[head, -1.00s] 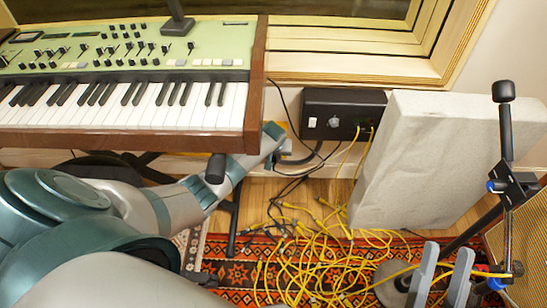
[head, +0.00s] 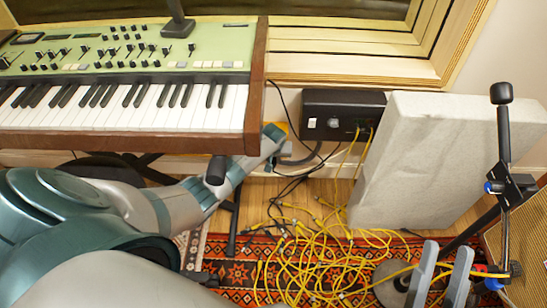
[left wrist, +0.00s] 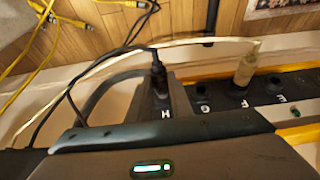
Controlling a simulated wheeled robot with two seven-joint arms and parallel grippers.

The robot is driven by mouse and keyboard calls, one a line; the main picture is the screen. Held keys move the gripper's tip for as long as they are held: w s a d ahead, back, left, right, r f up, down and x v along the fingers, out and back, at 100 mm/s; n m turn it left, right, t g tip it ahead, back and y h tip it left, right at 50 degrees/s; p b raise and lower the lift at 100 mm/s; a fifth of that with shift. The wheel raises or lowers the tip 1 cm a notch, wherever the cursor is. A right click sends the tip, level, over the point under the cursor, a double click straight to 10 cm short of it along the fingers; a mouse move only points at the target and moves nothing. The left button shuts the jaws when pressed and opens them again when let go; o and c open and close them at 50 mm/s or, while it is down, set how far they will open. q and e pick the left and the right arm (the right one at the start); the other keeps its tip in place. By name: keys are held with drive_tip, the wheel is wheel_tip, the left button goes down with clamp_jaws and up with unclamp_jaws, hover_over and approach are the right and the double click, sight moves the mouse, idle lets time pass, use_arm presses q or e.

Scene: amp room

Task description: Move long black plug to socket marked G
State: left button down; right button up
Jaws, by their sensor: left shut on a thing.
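The long black plug (left wrist: 158,74) stands at the socket marked H in the left wrist view, with a black cable running from its top. My left gripper (left wrist: 165,95) is shut around it; its fingers partly hide the plug's lower end, so I cannot tell how deep it sits. The socket marked G (left wrist: 203,91) is beside it and looks empty. In the head view my left gripper (head: 274,139) is low behind the keyboard's right end, and the plug is not clear there. My right gripper (head: 442,273) is open at the bottom right, its two grey fingers apart.
A pale plug (left wrist: 245,66) stands in socket F; socket E (left wrist: 274,84) looks empty. The keyboard (head: 130,110) overhangs my left arm. A black wall box (head: 342,113) and a pale panel (head: 430,160) stand to the right. Tangled yellow cables (head: 310,255) cover the rug.

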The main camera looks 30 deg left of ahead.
use_arm(q)
drive_tip(key=shift+s+d+p, duration=0.35)
drive_tip(key=shift+s+p, duration=0.25)
drive_tip(key=shift+p, duration=0.25)
drive_tip(key=shift+s+d+p, duration=0.35)
drive_tip(key=shift+s+p, duration=0.2)
drive_tip(key=shift+p, duration=0.25)
idle(0.8)
drive_tip(key=s+p, duration=0.1)
drive_tip(key=s+d+p, duration=0.1)
drive_tip(key=p, duration=0.1)
drive_tip(key=shift+s+d, duration=0.2)
drive_tip(key=shift+d, duration=0.05)
idle(0.3)
idle(0.4)
